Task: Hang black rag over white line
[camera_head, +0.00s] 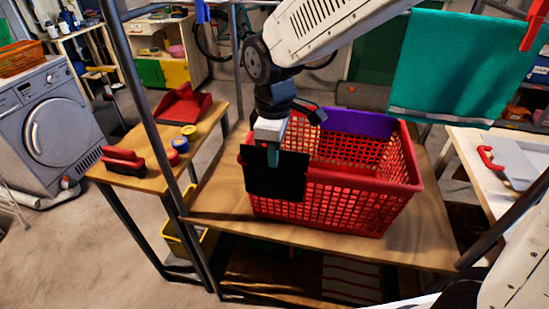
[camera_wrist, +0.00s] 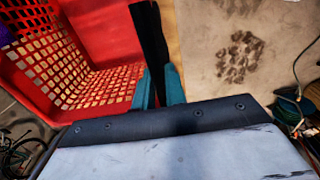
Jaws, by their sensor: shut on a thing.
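My gripper (camera_head: 273,152) points down at the left front corner of a red basket and is shut on the black rag (camera_head: 262,178). The rag hangs from the fingers, spread flat in front of the basket's left wall. In the wrist view the rag (camera_wrist: 150,35) shows as a narrow dark strip between the teal fingertips (camera_wrist: 158,85). A line runs near the top of the head view; a teal towel (camera_head: 460,65) hangs at the right there, with a red clip (camera_head: 538,25) beside its top edge. I cannot make out the line's colour.
The red basket (camera_head: 350,200), with something purple inside (camera_head: 365,124), stands on a wooden bench (camera_head: 215,200). Dark metal posts (camera_head: 150,110) frame the bench. A side table at left holds a red dustpan (camera_head: 184,103) and a red-handled brush (camera_head: 122,160).

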